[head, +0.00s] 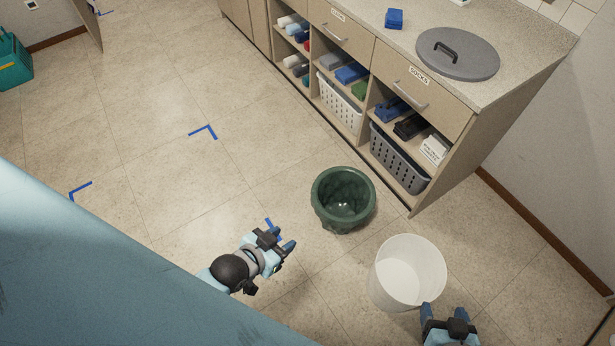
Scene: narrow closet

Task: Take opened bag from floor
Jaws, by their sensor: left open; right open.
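The opened bag (343,226) is dark green and stands upright on the floor in the head view, its round mouth facing up. Its inside shows and looks empty. My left gripper (282,240) is open and empty, to the left of the bag and lower in the picture, apart from it. My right gripper (443,309) is open at the bottom of the view, by the lower right side of a white bin. I cannot tell whether it touches the bin.
The white bin (407,272) stands lidless right of the bag. A cabinet (456,158) with drawers and baskets stands behind; a grey round lid (457,53) and blue item (394,19) lie on its counter. Blue tape corners (207,131) mark the floor.

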